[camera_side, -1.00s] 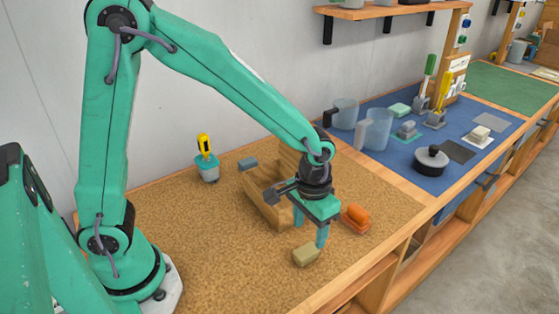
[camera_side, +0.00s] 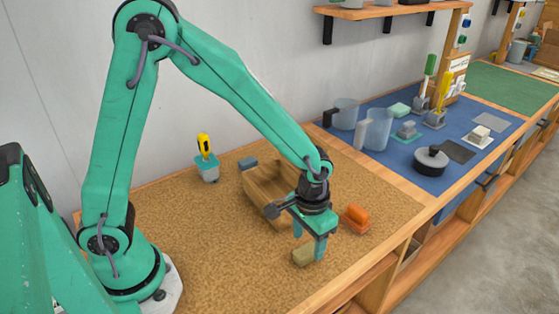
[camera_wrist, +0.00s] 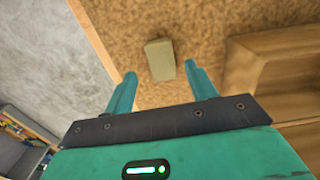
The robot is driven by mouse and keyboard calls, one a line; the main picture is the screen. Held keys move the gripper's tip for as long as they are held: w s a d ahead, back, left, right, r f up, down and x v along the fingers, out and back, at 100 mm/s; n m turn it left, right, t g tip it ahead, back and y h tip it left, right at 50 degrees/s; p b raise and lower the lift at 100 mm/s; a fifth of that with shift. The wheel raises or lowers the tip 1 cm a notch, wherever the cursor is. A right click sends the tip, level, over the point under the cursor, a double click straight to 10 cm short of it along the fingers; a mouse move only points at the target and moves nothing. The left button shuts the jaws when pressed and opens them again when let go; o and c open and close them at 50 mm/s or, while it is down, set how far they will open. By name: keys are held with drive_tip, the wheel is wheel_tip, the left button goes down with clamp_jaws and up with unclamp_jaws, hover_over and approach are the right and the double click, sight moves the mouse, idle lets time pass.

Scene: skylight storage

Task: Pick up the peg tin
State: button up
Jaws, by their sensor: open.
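The peg tin, as I take it, is a small olive-tan box (camera_side: 302,257) lying on the brown cork-like mat near the bench's front. In the wrist view the box (camera_wrist: 160,58) lies between and just beyond the two fingertips. My gripper (camera_side: 309,245) is open and empty, with its teal fingers pointing down over the box. One finger partly covers the box in the side view. In the wrist view my gripper (camera_wrist: 161,75) has a finger on each side of the box's near end. I cannot tell whether a finger touches it.
An open wooden crate (camera_side: 258,192) stands close behind my gripper. An orange-topped brush or block (camera_side: 356,217) lies to the right. A small grey block (camera_side: 248,163) and a teal holder with a yellow tool (camera_side: 208,170) are farther back. The mat left of the box is clear.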

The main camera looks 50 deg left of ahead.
sight(306, 251)
drive_tip(key=shift+a+f, duration=0.15)
drive_tip(key=shift+f, duration=1.9)
drive_tip(key=c, duration=1.1)
